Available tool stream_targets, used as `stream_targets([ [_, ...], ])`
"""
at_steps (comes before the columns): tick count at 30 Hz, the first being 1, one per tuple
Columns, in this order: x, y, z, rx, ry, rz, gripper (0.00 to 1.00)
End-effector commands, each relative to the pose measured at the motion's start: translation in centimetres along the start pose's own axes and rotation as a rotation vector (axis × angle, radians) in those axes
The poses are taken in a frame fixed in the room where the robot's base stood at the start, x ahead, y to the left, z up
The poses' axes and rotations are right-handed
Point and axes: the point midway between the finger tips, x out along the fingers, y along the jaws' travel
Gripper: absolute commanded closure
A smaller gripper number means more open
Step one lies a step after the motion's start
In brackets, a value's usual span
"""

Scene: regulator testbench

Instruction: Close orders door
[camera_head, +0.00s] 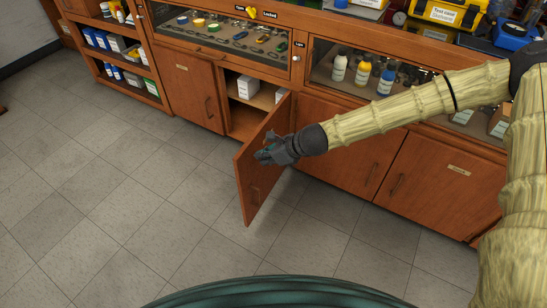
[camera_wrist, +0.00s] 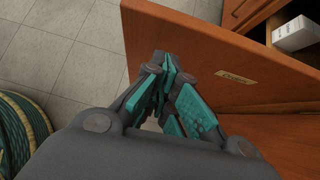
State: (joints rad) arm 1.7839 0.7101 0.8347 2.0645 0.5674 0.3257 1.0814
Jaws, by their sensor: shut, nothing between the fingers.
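The orders door (camera_head: 262,165) is a wooden cabinet door that stands wide open, swung out from the lower cabinet (camera_head: 245,118). In the wrist view the door (camera_wrist: 265,115) fills the right side and carries a small label plate (camera_wrist: 235,77), too small to read. My gripper (camera_head: 262,157) is shut and empty at the door's outer face, near its upper part. In the wrist view its teal-padded fingers (camera_wrist: 160,82) are together close to the door's top edge. I cannot tell whether they touch the door.
White boxes (camera_head: 247,87) stand inside the open cabinet. Closed doors lie on both sides, one at left (camera_head: 190,92) and one at right (camera_head: 440,185). Glass display cases (camera_head: 225,35) sit above. The tiled floor (camera_head: 110,200) in front is clear.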

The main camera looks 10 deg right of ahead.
Motion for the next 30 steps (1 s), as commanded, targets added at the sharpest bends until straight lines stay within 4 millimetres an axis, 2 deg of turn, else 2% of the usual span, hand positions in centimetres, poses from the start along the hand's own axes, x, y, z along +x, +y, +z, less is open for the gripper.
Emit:
stream_targets([
  [9,1.7,0.0,1.9,-0.001,-0.001,0.0,1.0],
  [24,2.0,0.0,2.2,0.001,-0.001,-0.001,1.0],
  [30,3.0,0.5,3.1,0.012,-0.001,-0.014,1.0],
])
